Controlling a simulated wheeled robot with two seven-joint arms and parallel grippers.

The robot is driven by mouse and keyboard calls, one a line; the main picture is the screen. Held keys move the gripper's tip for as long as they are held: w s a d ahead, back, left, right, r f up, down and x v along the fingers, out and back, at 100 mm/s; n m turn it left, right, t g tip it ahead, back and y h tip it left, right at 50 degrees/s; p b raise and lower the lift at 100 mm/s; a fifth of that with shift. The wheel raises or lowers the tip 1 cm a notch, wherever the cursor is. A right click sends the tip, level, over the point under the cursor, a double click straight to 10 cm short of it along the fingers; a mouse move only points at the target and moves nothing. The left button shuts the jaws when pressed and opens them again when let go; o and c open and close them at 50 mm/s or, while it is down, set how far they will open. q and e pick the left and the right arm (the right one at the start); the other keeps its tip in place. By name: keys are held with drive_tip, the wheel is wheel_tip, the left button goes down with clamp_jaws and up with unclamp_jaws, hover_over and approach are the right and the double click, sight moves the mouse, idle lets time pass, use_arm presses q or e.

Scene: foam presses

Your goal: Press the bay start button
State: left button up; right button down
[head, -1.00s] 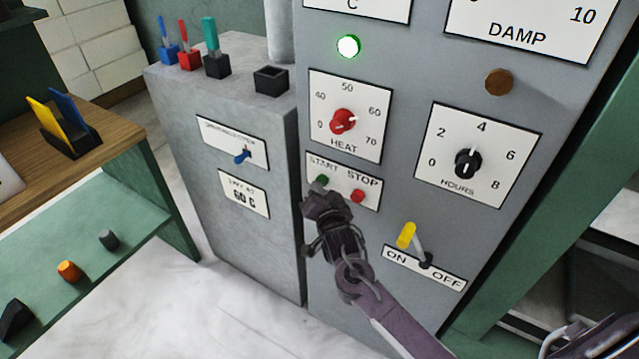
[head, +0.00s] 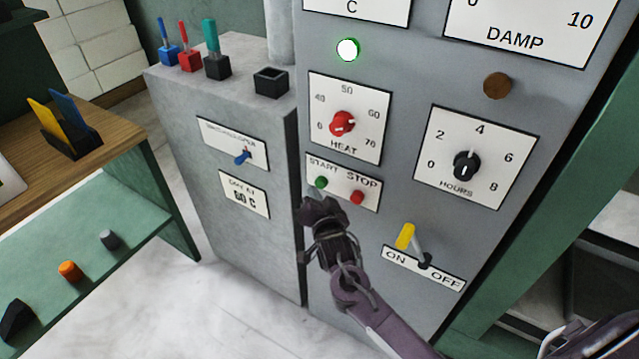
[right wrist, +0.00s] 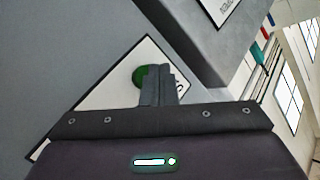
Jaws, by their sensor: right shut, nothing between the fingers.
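The green start button (head: 320,182) sits under the word START on a white plate (head: 339,191) on the grey cabinet front. The red stop button (head: 357,197) is beside it on the right. My right gripper (head: 317,203) is shut and empty, with its tips just below the green button. In the right wrist view, the shut fingers (right wrist: 157,84) partly cover the green button (right wrist: 141,76). I cannot tell from this view whether they touch it. My left gripper is not in view.
Above the plate are a red HEAT knob (head: 342,123) and a lit lamp (head: 347,49). The black HOURS knob (head: 466,165) and a yellow-handled ON/OFF lever (head: 405,236) are to the right. A lower grey cabinet (head: 240,235) with a small blue switch (head: 242,157) adjoins on the left.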

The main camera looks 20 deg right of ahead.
drive_tip(key=shift+a, duration=0.1)
drive_tip(key=s+a, duration=0.1)
drive_tip(key=a, duration=0.1)
drive_tip(key=s+a+p, duration=0.1)
drive_tip(key=s, duration=0.1)
drive_tip(key=shift+a+p, duration=0.3)
drive_tip(key=shift+a, duration=0.1)
drive_tip(key=shift+f, duration=0.15)
idle(0.5)
